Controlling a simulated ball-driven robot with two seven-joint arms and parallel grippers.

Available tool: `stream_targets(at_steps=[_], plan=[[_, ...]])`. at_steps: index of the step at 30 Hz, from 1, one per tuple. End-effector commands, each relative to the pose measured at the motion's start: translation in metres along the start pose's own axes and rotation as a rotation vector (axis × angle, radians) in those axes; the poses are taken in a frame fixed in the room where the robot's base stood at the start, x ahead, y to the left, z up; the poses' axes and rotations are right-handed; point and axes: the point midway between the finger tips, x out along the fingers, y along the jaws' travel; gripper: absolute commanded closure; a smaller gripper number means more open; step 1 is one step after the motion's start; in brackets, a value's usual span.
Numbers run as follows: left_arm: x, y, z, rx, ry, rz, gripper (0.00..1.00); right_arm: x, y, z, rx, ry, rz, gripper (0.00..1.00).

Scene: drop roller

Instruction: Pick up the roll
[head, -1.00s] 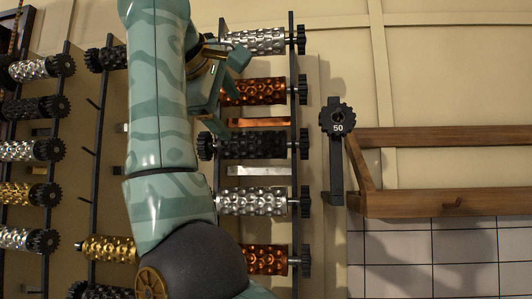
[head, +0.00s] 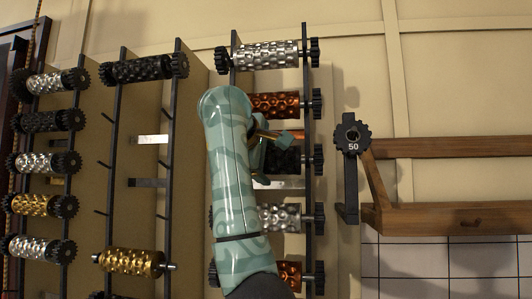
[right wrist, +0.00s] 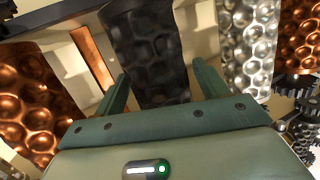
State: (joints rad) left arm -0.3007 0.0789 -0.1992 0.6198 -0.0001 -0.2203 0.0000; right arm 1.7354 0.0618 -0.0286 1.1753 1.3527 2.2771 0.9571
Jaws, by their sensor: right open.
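A black dimpled roll (head: 283,160) hangs level in the middle of the rack nearest my right arm, partly hidden by my gripper. My right gripper (head: 266,148) is at this roll in the head view. In the right wrist view the two green fingers of my right gripper (right wrist: 163,88) are apart, with the black roll (right wrist: 152,45) between and beyond them. The fingers are not closed on it, and I cannot tell whether they touch it. My left gripper is not in view.
On the same rack, a copper roll (head: 275,105) is above and a silver roll (head: 281,217) below, both close to my gripper. Black rack bars (head: 306,190) and gear-shaped end caps flank them. More racked rolls stand left; a wooden frame (head: 450,217) is right.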

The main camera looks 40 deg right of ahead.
Motion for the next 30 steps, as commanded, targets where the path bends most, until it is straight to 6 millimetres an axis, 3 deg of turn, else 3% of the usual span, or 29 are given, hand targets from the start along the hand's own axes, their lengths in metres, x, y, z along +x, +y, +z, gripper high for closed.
stream_targets(at_steps=[4, 11, 19, 30], plan=[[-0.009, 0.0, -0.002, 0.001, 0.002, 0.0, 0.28, 0.017, 0.002, 0.001, 0.0, -0.002, 0.0, 0.27], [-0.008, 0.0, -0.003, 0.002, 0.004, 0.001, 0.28, 0.019, 0.0, 0.0, 0.0, 0.0, 0.0, 0.27], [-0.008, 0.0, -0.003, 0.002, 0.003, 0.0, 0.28, 0.019, 0.0, 0.0, 0.0, 0.0, -0.001, 0.99], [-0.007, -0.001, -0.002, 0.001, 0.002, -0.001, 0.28, 0.017, 0.002, 0.001, 0.004, 0.0, 0.001, 1.0]])
